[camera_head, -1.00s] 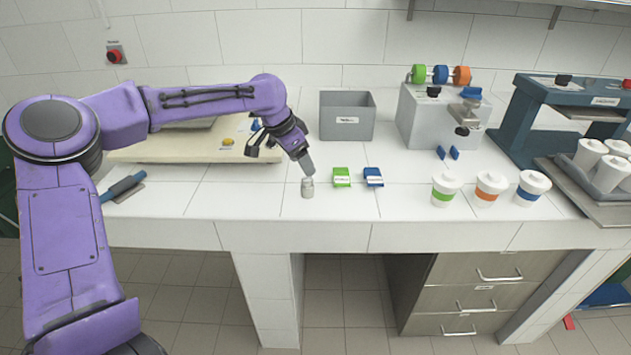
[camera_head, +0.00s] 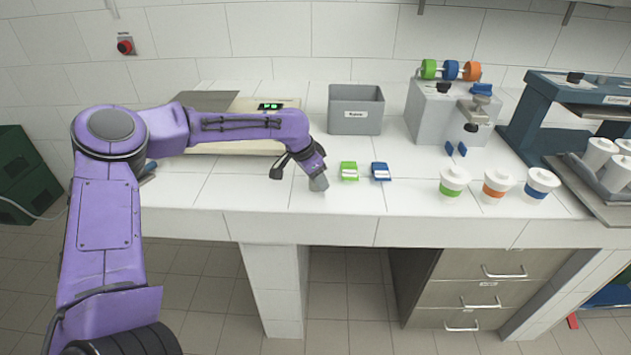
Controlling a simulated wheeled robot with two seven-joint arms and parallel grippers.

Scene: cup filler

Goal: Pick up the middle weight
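My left gripper (camera_head: 318,184) points down at the counter's front part, left of the green packet. Its grey fingertips are at or just above the counter, where a small metal weight stood in the earlier frame. The weight is hidden now behind or between the fingers. I cannot tell whether the fingers are open or shut on it. No other weight can be made out. My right gripper is not in view.
A green packet (camera_head: 349,171) and a blue packet (camera_head: 380,172) lie just right of the gripper. Behind them stands a grey bin (camera_head: 356,112). Lidded cups (camera_head: 497,184) stand further right, before a grey machine (camera_head: 443,112). A beige device (camera_head: 240,145) with a green display is behind my arm.

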